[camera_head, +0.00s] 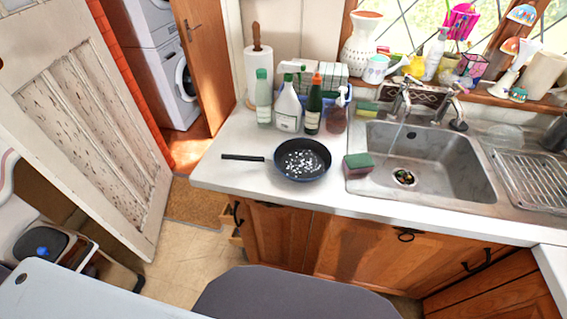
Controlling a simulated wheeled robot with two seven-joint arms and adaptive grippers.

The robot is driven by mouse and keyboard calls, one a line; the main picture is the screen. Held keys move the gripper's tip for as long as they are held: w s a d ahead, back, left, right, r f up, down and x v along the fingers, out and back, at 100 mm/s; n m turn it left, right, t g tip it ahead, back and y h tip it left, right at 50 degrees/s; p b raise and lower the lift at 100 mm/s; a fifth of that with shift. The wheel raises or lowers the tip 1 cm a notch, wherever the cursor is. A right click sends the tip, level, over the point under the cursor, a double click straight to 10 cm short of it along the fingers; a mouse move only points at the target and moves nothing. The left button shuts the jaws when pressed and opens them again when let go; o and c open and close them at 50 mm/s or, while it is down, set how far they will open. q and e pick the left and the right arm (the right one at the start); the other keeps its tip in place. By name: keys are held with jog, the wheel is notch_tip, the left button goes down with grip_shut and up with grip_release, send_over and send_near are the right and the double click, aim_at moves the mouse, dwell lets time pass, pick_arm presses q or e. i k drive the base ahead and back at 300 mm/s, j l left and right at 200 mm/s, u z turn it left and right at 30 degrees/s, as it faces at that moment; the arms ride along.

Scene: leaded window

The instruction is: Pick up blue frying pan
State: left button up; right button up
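The blue frying pan (302,160) rests on the white countertop (225,180), left of the sink. It looks dark navy, with white specks on its inner base. Its black handle points left over the counter and ends short of the counter's left edge. The pan is fully in view, with nothing covering it. Neither of my grippers is in the head view, and nothing is touching the pan.
Several bottles (288,108) stand behind the pan, with a paper towel roll (257,73) to their left. A sponge (358,164) lies right of the pan, beside the sink (430,160). Wooden cabinets (350,250) are below. Counter left of the pan is mostly clear.

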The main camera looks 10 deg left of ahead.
aim_at(300, 159)
jog(key=k+j, duration=0.1)
jog(key=j, duration=0.35)
jog(key=k+j, duration=0.15)
jog(key=j, duration=0.25)
jog(key=k+j, duration=0.1)
jog(key=j, duration=0.35)
jog(key=k+j, duration=0.1)
jog(key=j, duration=0.3)
jog(key=k+j, duration=0.15)
jog(key=j, duration=0.3)
jog(key=k+j+z, duration=0.1)
jog(key=j, duration=0.3)
